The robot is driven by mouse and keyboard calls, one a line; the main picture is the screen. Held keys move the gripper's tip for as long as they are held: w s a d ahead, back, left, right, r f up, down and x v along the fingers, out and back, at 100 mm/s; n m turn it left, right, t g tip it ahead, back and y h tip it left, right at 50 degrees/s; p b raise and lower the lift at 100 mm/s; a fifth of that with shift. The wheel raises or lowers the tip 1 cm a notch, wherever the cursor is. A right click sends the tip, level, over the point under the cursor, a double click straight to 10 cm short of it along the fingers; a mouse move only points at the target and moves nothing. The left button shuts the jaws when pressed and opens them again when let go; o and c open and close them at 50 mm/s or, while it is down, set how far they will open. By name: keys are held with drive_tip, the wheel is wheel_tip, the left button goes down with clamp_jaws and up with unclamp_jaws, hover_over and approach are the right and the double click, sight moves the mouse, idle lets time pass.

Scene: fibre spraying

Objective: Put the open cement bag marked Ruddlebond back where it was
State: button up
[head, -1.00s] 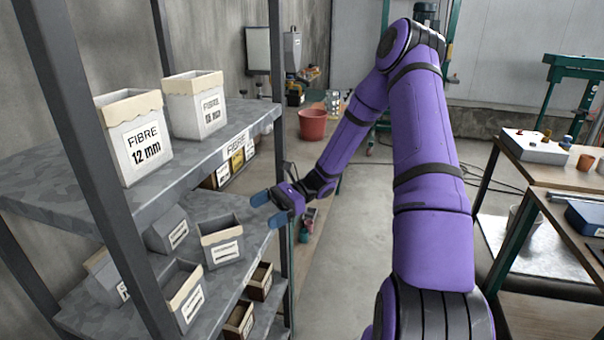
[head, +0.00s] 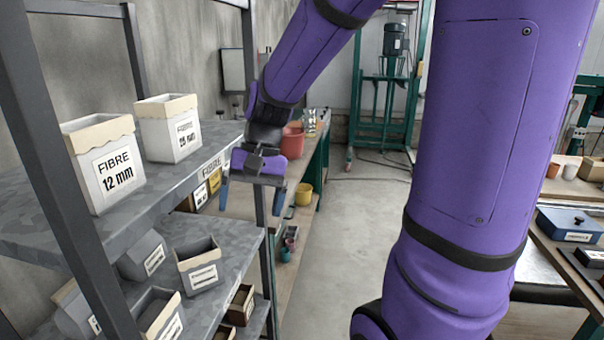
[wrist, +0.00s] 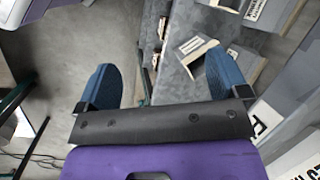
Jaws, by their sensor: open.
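Several grey cement bags stand on the lower shelf in the head view: an open one (head: 199,268) at its right, another open one (head: 160,315) nearer me, a tilted one (head: 142,258) behind and one at the left (head: 74,308). Their labels are too small to read, so I cannot tell which is Ruddlebond. My gripper (head: 251,200) is open and empty, its blue fingers pointing down beside the shelf's right end, above and right of the bags. In the wrist view an open bag (wrist: 202,58) shows close to the right finger.
Two white fibre bags, marked 12 mm (head: 108,165) and another length (head: 168,128), stand on the upper shelf (head: 150,200). A dark post is at the shelf's right end. A bench (head: 312,170) with a red bucket (head: 292,142) lies behind. The floor aisle is clear.

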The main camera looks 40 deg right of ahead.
drive_tip(key=s+d+r+n+t+h, duration=0.1)
drive_tip(key=s+r+n+t+h, duration=0.3)
drive_tip(key=s+r, duration=0.5)
drive_tip(key=s+n+t, duration=0.1)
drive_tip(key=s+t, duration=0.1)
drive_tip(key=s, duration=0.1)
drive_tip(key=shift+s+d+n, duration=0.15)
drive_tip(key=shift+d+n, duration=0.1)
drive_tip(key=shift+n, duration=0.15)
drive_tip(key=shift+d+r, duration=0.1)
